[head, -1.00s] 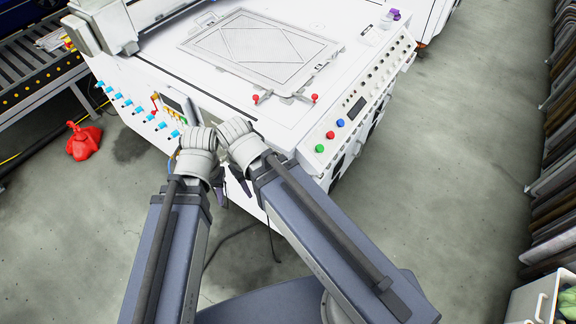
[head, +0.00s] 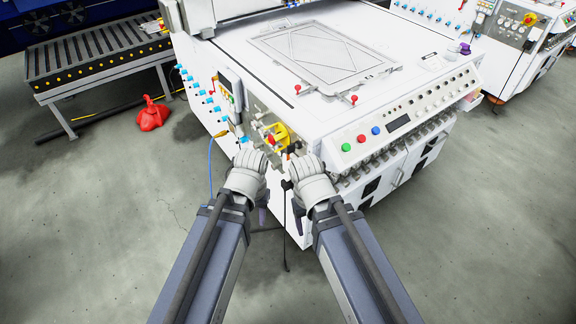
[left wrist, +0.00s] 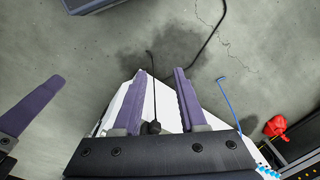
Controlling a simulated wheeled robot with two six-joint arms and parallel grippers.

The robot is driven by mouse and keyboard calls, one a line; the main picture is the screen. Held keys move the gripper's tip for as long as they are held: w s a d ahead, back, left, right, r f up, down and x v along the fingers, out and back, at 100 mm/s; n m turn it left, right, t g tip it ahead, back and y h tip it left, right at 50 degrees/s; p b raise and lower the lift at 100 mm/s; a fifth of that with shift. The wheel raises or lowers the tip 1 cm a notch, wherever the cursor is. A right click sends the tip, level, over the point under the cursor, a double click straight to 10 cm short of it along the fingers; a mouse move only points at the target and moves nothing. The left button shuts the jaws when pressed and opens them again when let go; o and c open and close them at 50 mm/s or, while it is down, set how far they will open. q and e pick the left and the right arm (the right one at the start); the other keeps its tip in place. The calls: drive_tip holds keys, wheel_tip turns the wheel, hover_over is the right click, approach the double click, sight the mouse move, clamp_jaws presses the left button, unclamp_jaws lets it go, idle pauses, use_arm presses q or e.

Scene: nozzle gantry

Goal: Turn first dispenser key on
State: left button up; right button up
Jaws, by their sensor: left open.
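The white machine (head: 350,95) stands ahead of me. A row of blue-tipped knobs (head: 203,92) runs along its left side, and a row of small grey fittings (head: 395,150) runs under its control panel. I cannot tell which of these is the first dispenser key. My left gripper (head: 263,207) is in front of the machine's near corner, apart from both rows. In the left wrist view (left wrist: 161,80) its purple fingers are spread with nothing between them. My right gripper (head: 299,214) is close beside it, mostly hidden by its wrist.
A yellow and red rotary switch (head: 279,136) sits on the near corner. Green, red and blue buttons (head: 361,138) line the control panel. A roller conveyor (head: 90,62) and a red object (head: 152,115) are at the left. The floor in front is mostly clear, with a blue cable (head: 211,160) hanging down.

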use_arm(q)
drive_tip(key=w+a+f+n+h+b, duration=0.1)
drive_tip(key=w+a+f+n+b, duration=0.15)
drive_tip(key=f+b, duration=0.9)
drive_tip(key=n+t+h+b, duration=0.4)
drive_tip(key=n+t+h, duration=0.85)
drive_tip(key=n, duration=1.25)
approach(291, 149)
drive_tip(key=w+r+g+h, duration=0.1)
drive_tip(key=w+g+h, duration=0.1)
drive_tip(key=x, duration=0.7)
drive_tip(key=shift+w, duration=0.15)
use_arm(e)
wheel_tip(291, 149, down, 18)
drive_tip(key=shift+f, duration=0.15)
use_arm(q)
clamp_jaws()
